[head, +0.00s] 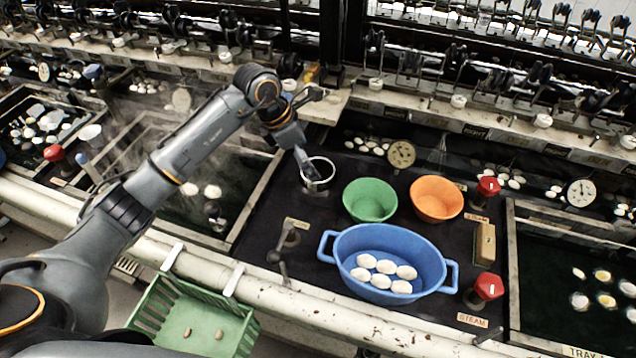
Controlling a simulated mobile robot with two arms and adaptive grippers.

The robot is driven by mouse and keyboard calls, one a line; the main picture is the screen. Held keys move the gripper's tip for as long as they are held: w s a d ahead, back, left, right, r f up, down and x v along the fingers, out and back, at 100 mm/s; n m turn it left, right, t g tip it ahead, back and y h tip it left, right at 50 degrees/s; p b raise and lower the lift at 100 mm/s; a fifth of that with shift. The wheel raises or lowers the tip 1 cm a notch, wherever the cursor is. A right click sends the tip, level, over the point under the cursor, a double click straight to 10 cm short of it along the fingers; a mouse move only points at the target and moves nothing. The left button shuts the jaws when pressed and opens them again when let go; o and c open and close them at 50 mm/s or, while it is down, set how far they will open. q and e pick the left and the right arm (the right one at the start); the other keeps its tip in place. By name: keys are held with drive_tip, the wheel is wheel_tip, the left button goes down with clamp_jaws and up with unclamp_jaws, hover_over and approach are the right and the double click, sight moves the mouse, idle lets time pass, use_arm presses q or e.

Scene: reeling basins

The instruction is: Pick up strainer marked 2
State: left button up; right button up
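My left arm reaches in from the left. Its gripper (308,174) points down at a small round metal-rimmed item (331,178) on the dark worktop, left of the green bowl. The fingertips overlap the near left side of its rim. I cannot tell whether they grip it or whether they are open or shut. The item may be a strainer, but no number 2 is legible on it. My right gripper is not in view.
A green bowl (370,201), an orange bowl (436,199) and a blue two-handled tub (345,252) with several white cocoons stand to the right. Red valve knobs (488,286) edge the worktop. A green crate (170,318) hangs in front. Water basins flank the worktop.

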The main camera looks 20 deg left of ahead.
sight(318, 183)
use_arm(q)
drive_tip(key=x, duration=0.1)
drive_tip(key=p+x, duration=0.1)
drive_tip(key=x, duration=0.3)
drive_tip(key=shift+w+f+p, duration=0.25)
drive_tip(key=shift+w+p, duration=0.05)
drive_tip(key=shift+w, duration=0.05)
drive_tip(key=c, duration=1.5)
drive_tip(key=shift+c, duration=1.2)
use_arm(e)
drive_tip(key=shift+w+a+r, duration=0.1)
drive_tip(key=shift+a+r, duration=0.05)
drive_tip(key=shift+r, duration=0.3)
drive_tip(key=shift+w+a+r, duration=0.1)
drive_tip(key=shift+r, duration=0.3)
use_arm(q)
drive_tip(key=shift+r, duration=0.1)
